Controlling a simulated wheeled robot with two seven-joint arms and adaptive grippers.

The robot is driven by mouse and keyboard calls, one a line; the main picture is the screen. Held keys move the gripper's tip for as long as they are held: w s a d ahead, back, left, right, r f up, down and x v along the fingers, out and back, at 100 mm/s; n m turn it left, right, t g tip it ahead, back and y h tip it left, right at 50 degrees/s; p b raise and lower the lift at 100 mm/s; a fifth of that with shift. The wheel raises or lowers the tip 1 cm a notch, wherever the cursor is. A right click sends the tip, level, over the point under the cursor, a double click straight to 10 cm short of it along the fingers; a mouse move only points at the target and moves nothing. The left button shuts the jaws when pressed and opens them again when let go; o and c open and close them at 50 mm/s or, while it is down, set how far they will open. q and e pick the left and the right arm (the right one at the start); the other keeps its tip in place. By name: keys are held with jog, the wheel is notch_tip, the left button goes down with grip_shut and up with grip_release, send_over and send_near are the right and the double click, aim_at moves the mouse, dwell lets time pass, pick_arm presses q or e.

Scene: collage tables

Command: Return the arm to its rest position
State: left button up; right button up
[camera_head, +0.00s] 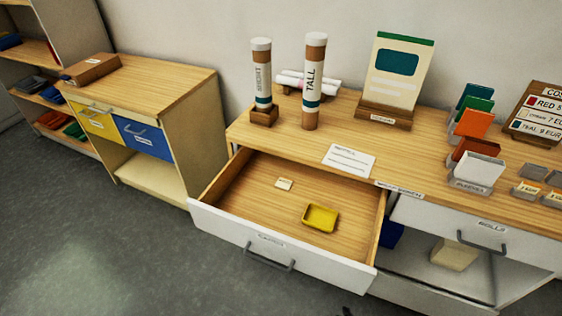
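Neither of my grippers and neither arm shows clearly in the head view. A small dark shape at the bottom edge is too little to identify. The open drawer (230,230) of the wooden table (240,133) is pulled out towards me. The tray looks empty.
A closed drawer (480,238) is at right. Grey floor (110,240) is clear at left.

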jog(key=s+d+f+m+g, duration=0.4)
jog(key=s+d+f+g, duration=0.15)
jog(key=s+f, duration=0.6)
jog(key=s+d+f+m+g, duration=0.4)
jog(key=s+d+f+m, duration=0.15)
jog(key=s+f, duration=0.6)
pick_arm(q)
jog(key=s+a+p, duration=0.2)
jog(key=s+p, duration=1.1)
jog(key=p, duration=0.5)
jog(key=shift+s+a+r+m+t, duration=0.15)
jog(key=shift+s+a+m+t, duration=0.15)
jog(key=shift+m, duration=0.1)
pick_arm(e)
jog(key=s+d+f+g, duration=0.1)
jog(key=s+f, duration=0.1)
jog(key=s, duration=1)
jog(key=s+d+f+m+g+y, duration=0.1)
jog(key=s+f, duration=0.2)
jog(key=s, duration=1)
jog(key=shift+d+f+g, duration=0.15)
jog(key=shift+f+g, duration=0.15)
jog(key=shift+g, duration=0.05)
